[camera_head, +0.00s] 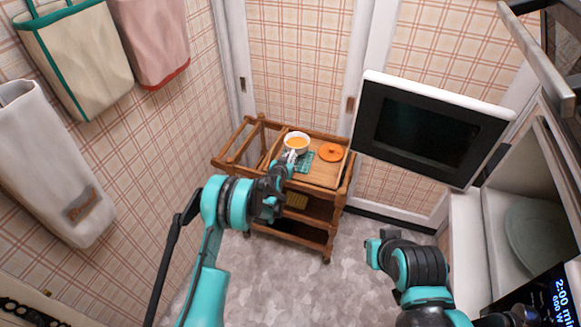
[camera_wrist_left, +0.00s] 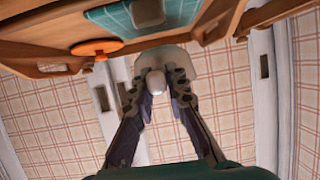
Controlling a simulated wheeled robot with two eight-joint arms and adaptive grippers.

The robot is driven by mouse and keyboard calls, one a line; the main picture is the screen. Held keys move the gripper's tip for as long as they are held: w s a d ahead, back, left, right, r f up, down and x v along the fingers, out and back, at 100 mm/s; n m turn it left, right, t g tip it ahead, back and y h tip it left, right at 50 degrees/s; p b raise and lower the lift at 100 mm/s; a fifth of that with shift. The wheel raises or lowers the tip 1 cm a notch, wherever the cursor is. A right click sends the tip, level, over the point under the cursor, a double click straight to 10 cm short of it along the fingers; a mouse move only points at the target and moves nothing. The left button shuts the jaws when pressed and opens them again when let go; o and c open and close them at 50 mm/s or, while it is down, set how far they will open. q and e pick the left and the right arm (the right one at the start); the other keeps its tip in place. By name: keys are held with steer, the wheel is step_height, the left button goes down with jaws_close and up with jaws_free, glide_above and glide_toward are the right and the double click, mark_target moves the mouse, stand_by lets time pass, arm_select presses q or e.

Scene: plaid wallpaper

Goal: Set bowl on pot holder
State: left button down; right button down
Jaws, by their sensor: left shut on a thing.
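In the left wrist view, which looks upside down, the gripper (camera_wrist_left: 158,88) is shut on a pale knob or handle of the bowl (camera_wrist_left: 180,58). The teal checked pot holder (camera_head: 304,164) lies on the cart top just in front of the bowl and also shows in the left wrist view (camera_wrist_left: 185,12). Exact clearance between bowl and cart cannot be told. My right gripper (camera_head: 374,249) hangs low at right; its fingers are unclear.
An orange round lid-like disc (camera_head: 331,152) lies on the cart top to the right of the pot holder. The wooden cart (camera_head: 325,180) has raised side rails and lower shelves. An open microwave door (camera_head: 430,130) stands out at right. Plaid wall is close at left.

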arm_select(q)
step_height(320, 180, down, 4)
steer(key=shift+f+b, duration=0.1)
steer(key=shift+b, duration=0.9)
steer(key=c, duration=1.5)
jaws_free()
steer(key=shift+r, duration=0.2)
